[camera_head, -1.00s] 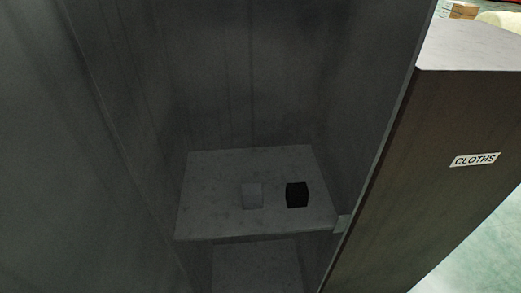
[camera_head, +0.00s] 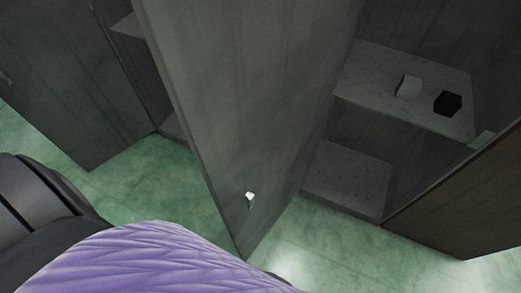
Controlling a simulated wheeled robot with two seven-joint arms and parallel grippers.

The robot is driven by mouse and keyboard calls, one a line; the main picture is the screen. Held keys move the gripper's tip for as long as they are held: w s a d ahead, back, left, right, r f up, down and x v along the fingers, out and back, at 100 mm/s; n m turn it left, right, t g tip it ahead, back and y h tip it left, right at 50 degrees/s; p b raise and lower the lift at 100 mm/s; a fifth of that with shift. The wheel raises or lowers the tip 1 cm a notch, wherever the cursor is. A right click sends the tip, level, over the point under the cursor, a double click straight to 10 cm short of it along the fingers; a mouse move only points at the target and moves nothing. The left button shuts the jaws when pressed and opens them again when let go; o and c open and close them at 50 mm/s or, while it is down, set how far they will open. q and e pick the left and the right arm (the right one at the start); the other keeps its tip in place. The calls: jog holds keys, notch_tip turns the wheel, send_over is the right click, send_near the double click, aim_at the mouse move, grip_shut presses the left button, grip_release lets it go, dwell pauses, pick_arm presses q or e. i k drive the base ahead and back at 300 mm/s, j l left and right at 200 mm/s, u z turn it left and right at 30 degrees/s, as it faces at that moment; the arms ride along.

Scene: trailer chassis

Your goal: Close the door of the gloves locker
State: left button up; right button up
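A tall dark grey locker door (camera_head: 236,100) stands open in the middle of the view, edge toward me. A small pale knob (camera_head: 250,197) sits low on its face. No gloves label shows, so I cannot tell from a label which locker is the gloves one. Neither gripper shows.
Another open dark locker (camera_head: 130,80) is at the upper left, with a dark door at far left. A brown panel (camera_head: 465,205) borders the right locker. A purple quilted surface (camera_head: 150,260), unidentified, covers the bottom left. Green floor (camera_head: 150,180) shows below.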

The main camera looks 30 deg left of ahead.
aim_at(249, 85)
jog(key=j+z, duration=0.2)
jog(key=j, duration=0.2)
jog(key=k+j+z, duration=0.15)
jog(key=j, duration=0.2)
jog(key=j+z, duration=0.2)
jog(key=j, duration=0.2)
jog(key=k+j+z, duration=0.2)
jog(key=j, duration=0.15)
jog(key=j+z, duration=0.15)
jog(key=j, duration=0.2)
